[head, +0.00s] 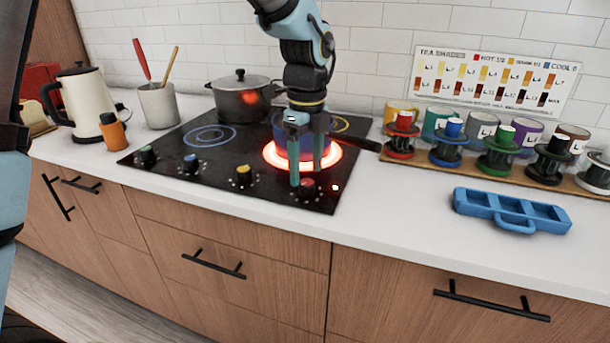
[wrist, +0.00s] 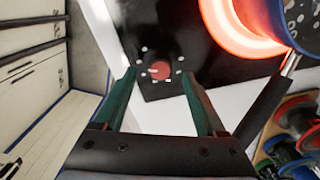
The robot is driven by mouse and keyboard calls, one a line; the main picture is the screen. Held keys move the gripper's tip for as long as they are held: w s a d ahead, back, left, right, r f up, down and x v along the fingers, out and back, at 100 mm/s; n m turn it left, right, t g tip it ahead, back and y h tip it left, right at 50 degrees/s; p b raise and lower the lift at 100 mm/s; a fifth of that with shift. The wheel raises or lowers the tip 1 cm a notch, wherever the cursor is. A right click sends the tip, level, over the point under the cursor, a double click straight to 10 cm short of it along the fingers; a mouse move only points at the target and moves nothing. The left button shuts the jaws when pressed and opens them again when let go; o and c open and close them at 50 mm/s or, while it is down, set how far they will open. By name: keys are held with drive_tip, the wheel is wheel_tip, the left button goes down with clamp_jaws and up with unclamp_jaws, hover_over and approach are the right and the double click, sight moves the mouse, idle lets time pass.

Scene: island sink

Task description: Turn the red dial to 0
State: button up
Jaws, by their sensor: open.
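The red dial (head: 307,188) is the rightmost knob on the front edge of the black cooktop (head: 225,178). In the wrist view the red-topped dial (wrist: 159,70) sits in a ring of white marks; I cannot read its setting. My gripper (head: 306,176) points down over the dial. It is open, and in the wrist view its two green fingers (wrist: 161,82) lie either side of the dial with gaps between. I see no contact. The burner behind (head: 334,157) glows red-orange, and it also glows in the wrist view (wrist: 235,35).
A blue pan (head: 281,143) stands on the glowing burner, its black handle (head: 364,144) reaching right. Yellow (head: 243,174), blue (head: 190,162) and dark (head: 147,155) knobs are to the left. A blue tray (head: 478,205) lies right; counter between is clear.

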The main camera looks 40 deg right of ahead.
sight(307, 182)
drive_tip(key=shift+f, duration=1.55)
clamp_jaws()
